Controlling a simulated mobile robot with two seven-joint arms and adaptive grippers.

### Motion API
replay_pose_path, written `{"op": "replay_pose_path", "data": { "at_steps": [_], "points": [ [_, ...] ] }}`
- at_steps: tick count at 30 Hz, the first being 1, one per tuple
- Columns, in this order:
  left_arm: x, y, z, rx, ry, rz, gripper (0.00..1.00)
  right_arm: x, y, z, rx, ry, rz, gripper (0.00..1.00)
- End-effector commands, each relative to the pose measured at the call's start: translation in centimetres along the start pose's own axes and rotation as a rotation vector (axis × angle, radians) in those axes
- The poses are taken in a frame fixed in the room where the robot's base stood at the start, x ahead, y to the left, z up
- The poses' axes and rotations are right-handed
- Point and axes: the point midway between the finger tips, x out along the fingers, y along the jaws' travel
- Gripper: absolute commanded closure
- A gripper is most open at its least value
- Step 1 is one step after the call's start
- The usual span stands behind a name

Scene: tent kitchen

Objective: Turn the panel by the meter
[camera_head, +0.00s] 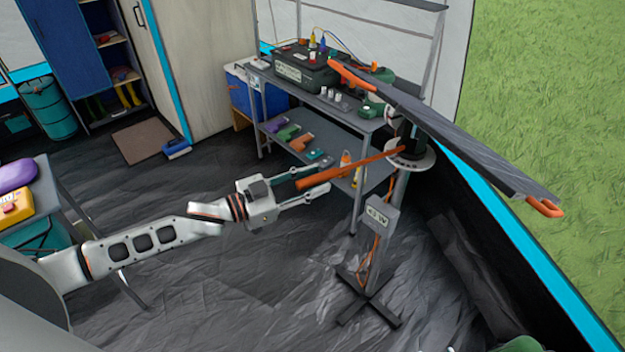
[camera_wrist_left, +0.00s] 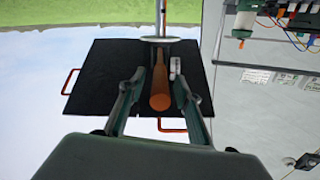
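The panel (camera_head: 450,125) is a dark, tilted sheet with orange handles on top of a grey stand; it also shows in the left wrist view (camera_wrist_left: 100,75). An orange lever (camera_head: 350,165) reaches left from the round disc (camera_head: 410,157) under the panel. The meter (camera_head: 381,213) is a small grey box on the stand's pole, below the disc. My left gripper (camera_head: 319,178) is open at the lever's free end. In the left wrist view the lever (camera_wrist_left: 160,88) lies between the spread fingers, with gaps on both sides. My right gripper is not in view.
A grey shelf table (camera_head: 345,118) with a dark case (camera_head: 305,68) stands just behind the lever. The stand's crossed feet (camera_head: 368,297) rest on the dark floor. The tent wall is close on the right. Floor left of the stand is clear.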

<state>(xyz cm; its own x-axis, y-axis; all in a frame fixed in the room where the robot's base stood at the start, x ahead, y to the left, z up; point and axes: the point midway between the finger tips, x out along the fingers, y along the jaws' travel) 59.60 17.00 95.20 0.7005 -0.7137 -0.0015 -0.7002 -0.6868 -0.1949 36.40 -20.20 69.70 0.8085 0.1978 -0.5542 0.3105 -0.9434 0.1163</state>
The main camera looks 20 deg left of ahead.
Motion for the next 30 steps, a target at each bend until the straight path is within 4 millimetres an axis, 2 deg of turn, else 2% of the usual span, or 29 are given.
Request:
{"op": "replay_pose_path", "data": {
  "at_steps": [5,10,21,30],
  "points": [
    [-0.1,0.0,-0.1,0.000,0.001,0.000,0.67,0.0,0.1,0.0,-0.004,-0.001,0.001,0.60],
    [-1.3,0.0,0.1,-0.002,-0.001,0.000,0.67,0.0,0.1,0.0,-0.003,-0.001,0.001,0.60],
    [-7.8,0.1,0.1,-0.001,-0.004,0.001,0.67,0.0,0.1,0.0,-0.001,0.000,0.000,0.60],
    [-11.3,0.0,0.1,-0.001,-0.001,0.000,0.67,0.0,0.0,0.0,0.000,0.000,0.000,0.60]
  ]
}}
